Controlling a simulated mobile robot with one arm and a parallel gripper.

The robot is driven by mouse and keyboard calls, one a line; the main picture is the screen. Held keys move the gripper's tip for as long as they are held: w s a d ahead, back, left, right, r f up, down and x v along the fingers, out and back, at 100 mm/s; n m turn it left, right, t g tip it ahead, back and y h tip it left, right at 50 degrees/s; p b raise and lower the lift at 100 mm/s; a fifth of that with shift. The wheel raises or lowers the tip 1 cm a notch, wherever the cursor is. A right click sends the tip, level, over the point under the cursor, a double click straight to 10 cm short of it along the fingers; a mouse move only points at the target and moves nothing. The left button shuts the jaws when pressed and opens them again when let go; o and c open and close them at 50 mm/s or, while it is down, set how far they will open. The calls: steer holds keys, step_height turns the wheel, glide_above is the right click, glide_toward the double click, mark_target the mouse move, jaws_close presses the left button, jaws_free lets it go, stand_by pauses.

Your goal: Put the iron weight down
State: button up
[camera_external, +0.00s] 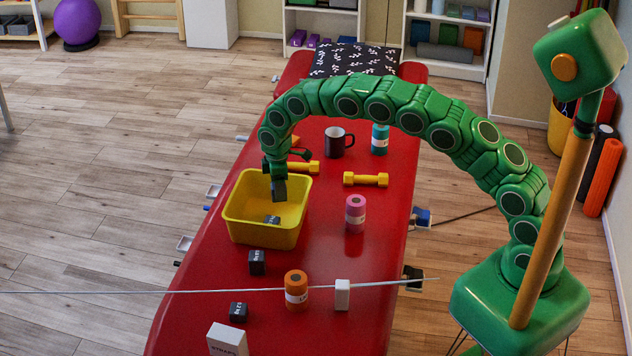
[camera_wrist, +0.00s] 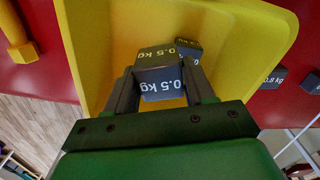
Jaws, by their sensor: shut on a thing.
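My gripper (camera_external: 279,178) points down over the yellow bin (camera_external: 238,235) on the red treatment table. It is shut on a dark grey iron weight (camera_wrist: 160,83) marked 0.5 kg, which sits between both fingers in the wrist view. In the external view the held weight (camera_external: 279,190) shows just below the fingers, above the bin's floor. Another dark weight (camera_external: 272,219) lies inside the bin, and it also shows in the wrist view (camera_wrist: 188,48). Two more dark weights, one near the bin (camera_external: 257,262) and one farther forward (camera_external: 238,312), stand on the table.
Yellow dumbbells (camera_external: 366,180), a dark mug (camera_external: 337,142), a teal bottle (camera_external: 380,139), a pink roll (camera_external: 355,213), an orange roll (camera_external: 296,290) and a white block (camera_external: 342,294) stand on the table. A white box (camera_external: 227,340) is at the front.

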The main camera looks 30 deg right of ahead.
steer(key=shift+w+a+f, duration=0.35)
steer(key=shift+w+f, duration=0.3)
steer(key=shift+f, duration=0.25)
steer(key=shift+w+a+f, duration=0.4)
steer(key=shift+w+f, duration=0.3)
steer(key=shift+f, duration=0.15)
steer(key=shift+w+a+f, duration=0.35)
steer(key=shift+w+f, duration=0.3)
steer(key=shift+f, duration=0.25)
steer(key=shift+w+f, duration=0.15)
steer(key=shift+f, duration=1.6)
steer(key=shift+f, duration=0.1)
steer(key=o, duration=1.2)
step_height(320, 180, up, 12)
steer(key=shift+r, duration=0.1)
steer(key=shift+o, duration=0.2)
